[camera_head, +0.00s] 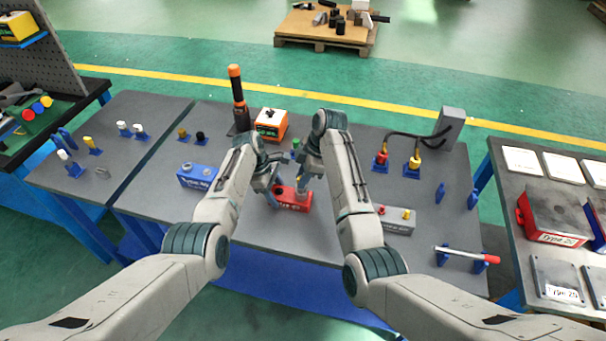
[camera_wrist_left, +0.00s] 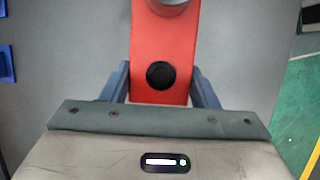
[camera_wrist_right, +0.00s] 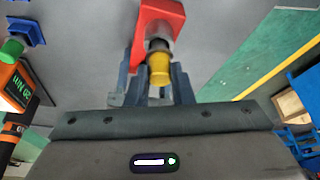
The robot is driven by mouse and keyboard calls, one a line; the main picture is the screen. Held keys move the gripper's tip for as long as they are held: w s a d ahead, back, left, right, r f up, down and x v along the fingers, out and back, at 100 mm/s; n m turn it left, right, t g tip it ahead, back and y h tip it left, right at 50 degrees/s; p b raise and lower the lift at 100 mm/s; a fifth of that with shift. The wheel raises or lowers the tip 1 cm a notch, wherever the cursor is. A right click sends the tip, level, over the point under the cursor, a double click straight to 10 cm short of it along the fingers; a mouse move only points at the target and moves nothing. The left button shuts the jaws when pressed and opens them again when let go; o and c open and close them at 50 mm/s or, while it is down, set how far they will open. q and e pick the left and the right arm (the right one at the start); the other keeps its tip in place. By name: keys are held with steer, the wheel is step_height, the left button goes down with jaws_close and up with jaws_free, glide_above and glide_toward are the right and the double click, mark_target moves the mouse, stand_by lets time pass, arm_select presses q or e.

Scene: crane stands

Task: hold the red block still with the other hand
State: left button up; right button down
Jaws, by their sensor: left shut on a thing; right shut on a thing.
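The red block (camera_head: 292,203) lies on the grey table near the middle. My left gripper (camera_head: 274,191) is shut on it; in the left wrist view, the fingers straddle the block (camera_wrist_left: 162,45), and a dark round hole shows in its face. My right gripper (camera_head: 304,183) is shut on a yellow-ended plug (camera_wrist_right: 159,68) with a grey collar. The plug's grey part meets the red block in the right wrist view (camera_wrist_right: 160,17). I cannot tell how deep it sits.
A blue block (camera_head: 197,176) lies left and a grey block (camera_head: 395,219) right. An orange-and-white box (camera_head: 271,124) and an orange-topped tool (camera_head: 237,95) stand behind. Cabled plugs on blue stands sit beside a grey box (camera_head: 449,128).

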steer(key=shift+f, duration=1)
steer(key=c, duration=1.2)
jaws_free()
steer(key=shift+r, duration=0.1)
steer(key=shift+v, duration=2.5)
arm_select(q)
steer(key=o, duration=1.3)
steer(key=shift+c, duration=0.2)
arm_select(e)
steer(key=v, duration=0.7)
steer(key=shift+d+r, duration=0.1)
steer(key=shift+r, duration=0.1)
arm_select(q)
steer(key=shift+r, duration=0.1)
